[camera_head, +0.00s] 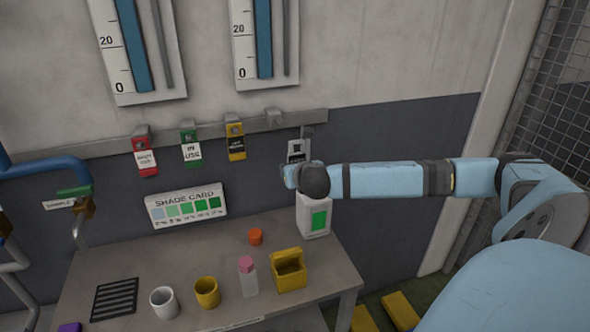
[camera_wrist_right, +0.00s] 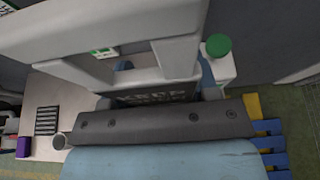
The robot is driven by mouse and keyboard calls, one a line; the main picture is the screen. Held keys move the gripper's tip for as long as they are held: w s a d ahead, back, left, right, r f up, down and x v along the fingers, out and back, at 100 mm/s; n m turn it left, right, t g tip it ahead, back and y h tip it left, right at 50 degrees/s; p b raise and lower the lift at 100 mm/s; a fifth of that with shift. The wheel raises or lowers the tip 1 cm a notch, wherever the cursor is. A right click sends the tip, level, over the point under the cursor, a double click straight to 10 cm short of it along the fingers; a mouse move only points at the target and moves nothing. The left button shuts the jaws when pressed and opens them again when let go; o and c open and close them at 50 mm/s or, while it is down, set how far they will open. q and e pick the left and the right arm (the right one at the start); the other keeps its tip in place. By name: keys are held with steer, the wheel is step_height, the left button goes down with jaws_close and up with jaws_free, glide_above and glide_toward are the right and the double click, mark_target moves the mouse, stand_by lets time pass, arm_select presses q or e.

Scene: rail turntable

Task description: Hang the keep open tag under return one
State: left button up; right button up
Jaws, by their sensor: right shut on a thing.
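The keep open tag (camera_head: 298,149) is a grey and white tag at the right end of the wall rail. My right gripper (camera_head: 292,172) is shut on it from below and hides its lower part. In the right wrist view, part of the lettering on the dark tag (camera_wrist_right: 155,97) shows close to the gripper. I cannot tell whether the tag touches the rail or hangs from a hook. I cannot read any label saying return one. My left gripper is not in view.
The rail (camera_head: 108,144) carries red (camera_head: 145,158), green (camera_head: 190,150) and yellow (camera_head: 235,142) tags, plus an empty hook (camera_head: 274,119). Below, a table (camera_head: 120,262) holds cups, a yellow bin (camera_head: 289,272) and a white container (camera_head: 314,217) close under my gripper. Pipes (camera_head: 45,168) stand left.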

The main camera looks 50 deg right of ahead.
steer(key=shift+r, duration=0.4)
steer(key=shift+s, duration=0.1)
steer(key=s+a, duration=0.3)
steer(key=s, duration=0.3)
steer(key=shift+a+r, duration=0.15)
steer(key=shift+r, duration=0.05)
stand_by(0.6)
stand_by(1.2)
